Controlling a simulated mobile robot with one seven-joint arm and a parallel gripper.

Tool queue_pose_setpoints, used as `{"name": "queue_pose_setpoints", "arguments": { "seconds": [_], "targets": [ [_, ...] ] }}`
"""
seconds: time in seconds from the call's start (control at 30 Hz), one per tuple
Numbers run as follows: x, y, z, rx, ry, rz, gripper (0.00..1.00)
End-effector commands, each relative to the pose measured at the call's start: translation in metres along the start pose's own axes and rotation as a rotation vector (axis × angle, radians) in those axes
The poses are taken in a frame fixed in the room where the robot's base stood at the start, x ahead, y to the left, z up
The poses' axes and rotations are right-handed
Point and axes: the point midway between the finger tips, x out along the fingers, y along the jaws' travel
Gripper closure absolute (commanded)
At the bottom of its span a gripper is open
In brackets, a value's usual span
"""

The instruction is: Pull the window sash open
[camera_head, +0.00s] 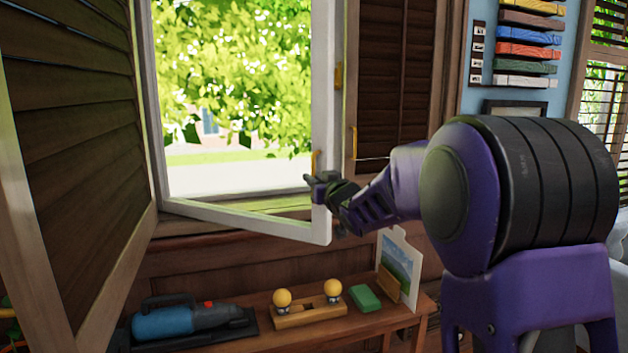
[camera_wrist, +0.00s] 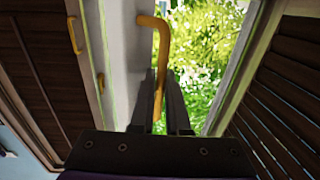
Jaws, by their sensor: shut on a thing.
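The white-framed window sash (camera_head: 321,100) stands swung partly into the room, its lower right corner nearest me. It also shows in the wrist view as a pale frame (camera_wrist: 124,50). A yellow handle (camera_head: 315,160) is fixed to its right-hand stile. In the wrist view the handle (camera_wrist: 161,38) bends down between my two dark fingers. My gripper (camera_head: 318,184) is shut on this handle at the sash's lower right. My fingers hide part of the handle's lower end.
A brown louvred shutter (camera_head: 70,120) stands open at left, another (camera_head: 395,80) at right with its own yellow handle (camera_head: 354,143). Below, a wooden bench (camera_head: 408,316) holds a blue tool (camera_head: 180,321), a yellow-knobbed block (camera_head: 306,315), a green block (camera_head: 365,298) and a picture card (camera_head: 400,258).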

Motion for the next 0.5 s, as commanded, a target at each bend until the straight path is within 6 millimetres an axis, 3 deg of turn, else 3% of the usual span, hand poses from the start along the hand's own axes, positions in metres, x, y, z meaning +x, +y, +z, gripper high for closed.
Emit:
{"name": "queue_pose_setpoints", "arguments": {
  "seconds": [0.23,0.27,0.3,0.5],
  "targets": [
    [0.0007,-0.0034,-0.0008,-0.001,0.002,-0.006,1.00],
    [0.0007,-0.0034,-0.0008,-0.001,0.002,-0.006,0.83],
    [0.0007,-0.0033,-0.0009,-0.001,0.003,-0.006,0.76],
    [0.0004,-0.0018,-0.0006,0.000,0.002,-0.003,0.74]
  ]
}}
